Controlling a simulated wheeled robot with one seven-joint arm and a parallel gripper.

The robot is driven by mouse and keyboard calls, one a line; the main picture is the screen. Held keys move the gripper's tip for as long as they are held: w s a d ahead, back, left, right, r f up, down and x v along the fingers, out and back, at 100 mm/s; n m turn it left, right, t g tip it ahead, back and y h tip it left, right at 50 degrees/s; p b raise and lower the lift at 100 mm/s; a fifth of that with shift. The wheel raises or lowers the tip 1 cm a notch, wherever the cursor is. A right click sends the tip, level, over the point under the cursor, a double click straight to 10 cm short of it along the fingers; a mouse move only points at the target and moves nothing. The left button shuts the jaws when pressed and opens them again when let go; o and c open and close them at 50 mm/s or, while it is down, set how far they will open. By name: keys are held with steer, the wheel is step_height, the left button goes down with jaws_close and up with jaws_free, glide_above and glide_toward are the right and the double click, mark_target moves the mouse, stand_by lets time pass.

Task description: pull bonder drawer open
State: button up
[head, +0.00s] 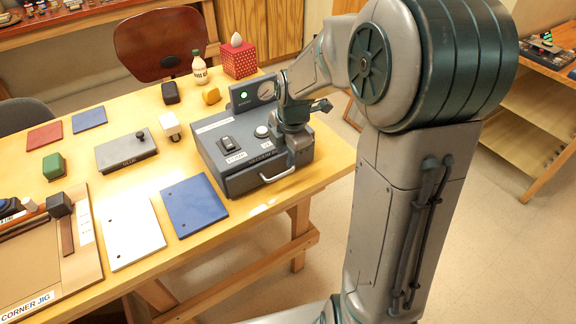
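The bonder (215,138) is a dark grey box on the wooden table, with switches on top and an upright panel with a green light at its back. Its drawer (243,184) is at the low front, with a pale bar handle (277,175). The drawer looks shut or nearly so. My gripper (298,150) is at the right front part of the bonder, above and just right of the handle, apart from it as far as I see. Its fingers blend into the grey body, so their opening is unclear.
The wooden table (335,160) has a narrow bare strip right of the bonder. A blue plate (194,205) and white plate (130,232) lie left of the drawer. A red dotted box (240,61) and bottle (200,72) stand behind. Floor is open beyond the table's front edge.

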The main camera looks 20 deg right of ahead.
mark_target(283, 173)
steer(key=f, duration=0.4)
steer(key=w+f, duration=0.1)
steer(key=f, duration=0.1)
steer(key=shift+a+f, duration=0.35)
steer(key=shift+f, duration=0.05)
